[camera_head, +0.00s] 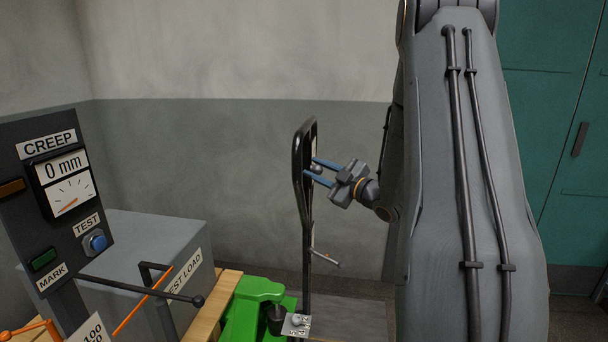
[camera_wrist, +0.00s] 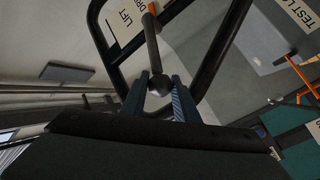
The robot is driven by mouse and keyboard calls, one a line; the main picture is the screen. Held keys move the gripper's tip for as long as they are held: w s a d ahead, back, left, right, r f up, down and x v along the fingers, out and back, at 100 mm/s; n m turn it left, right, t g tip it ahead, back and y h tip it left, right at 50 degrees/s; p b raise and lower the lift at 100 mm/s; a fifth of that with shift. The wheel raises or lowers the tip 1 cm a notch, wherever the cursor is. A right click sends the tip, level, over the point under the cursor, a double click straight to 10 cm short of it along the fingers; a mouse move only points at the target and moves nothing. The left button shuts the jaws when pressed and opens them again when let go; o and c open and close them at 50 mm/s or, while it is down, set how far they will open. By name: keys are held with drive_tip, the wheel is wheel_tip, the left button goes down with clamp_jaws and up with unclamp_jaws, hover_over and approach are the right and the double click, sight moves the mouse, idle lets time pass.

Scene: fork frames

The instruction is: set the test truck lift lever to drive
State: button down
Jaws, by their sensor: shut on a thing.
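The truck's tall black looped handle (camera_head: 298,165) stands upright from the green truck body (camera_head: 245,315). The grey lift lever (camera_wrist: 151,42) with a dark ball knob (camera_wrist: 159,84) sits inside the handle loop. Labels reading LIFT (camera_wrist: 126,22) and, partly cut off, DRI... are beside its pivot in the wrist view. My gripper (camera_head: 314,168) reaches the loop from the right, its blue fingers shut on the knob, which also shows in the wrist view between the fingertips (camera_wrist: 160,88). The lever's exact detent cannot be told.
A grey panel (camera_head: 38,130) with a CREEP gauge at 0 mm, a blue TEST button (camera_head: 95,242) and a green MARK button (camera_head: 43,260) stands at left. A grey test load (camera_head: 150,240) sits behind it. A teal cabinet (camera_head: 545,120) stands at right.

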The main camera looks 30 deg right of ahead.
drive_tip(key=shift+a+f+n+b, duration=0.1)
drive_tip(key=shift+f+n+b, duration=0.3)
drive_tip(key=shift+f+b, duration=0.4)
drive_tip(key=b, duration=0.2)
drive_tip(key=f+n+t+b, duration=0.1)
drive_tip(key=b, duration=0.1)
drive_tip(key=shift+s+a+n+y, duration=0.1)
drive_tip(key=shift+s+n+y, duration=0.2)
drive_tip(key=shift+y, duration=0.1)
drive_tip(key=shift+r, duration=0.1)
drive_tip(key=c, duration=1.4)
unclamp_jaws()
drive_tip(key=shift+r, duration=0.1)
